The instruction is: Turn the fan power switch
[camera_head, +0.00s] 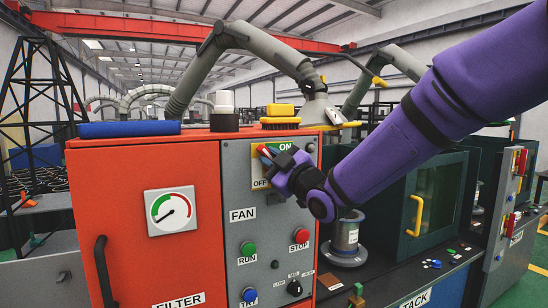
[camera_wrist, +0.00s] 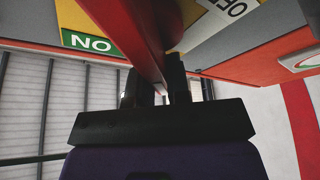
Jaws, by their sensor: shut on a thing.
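The fan power switch (camera_head: 265,150) is at the top of the grey panel on the orange-red cabinet. Its yellow plate (camera_head: 257,170) has a green ON label at the top and OFF at lower left. My purple gripper (camera_head: 273,157) is at the switch, with its dark fingers shut on the red handle. In the wrist view the red handle (camera_wrist: 143,40) runs between the fingers of my gripper (camera_wrist: 155,88), with the upside-down ON label on the left and OFF on the right. My gripper hides part of the plate, so the handle's exact setting is unclear.
Below the switch are a green RUN button (camera_head: 248,249), a red STOP button (camera_head: 301,236), a blue button (camera_head: 249,294) and a black knob (camera_head: 294,288). A yellow brush (camera_head: 280,115) and a blue case (camera_head: 130,129) lie on top. A flanged cylinder (camera_head: 345,236) stands right of the cabinet.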

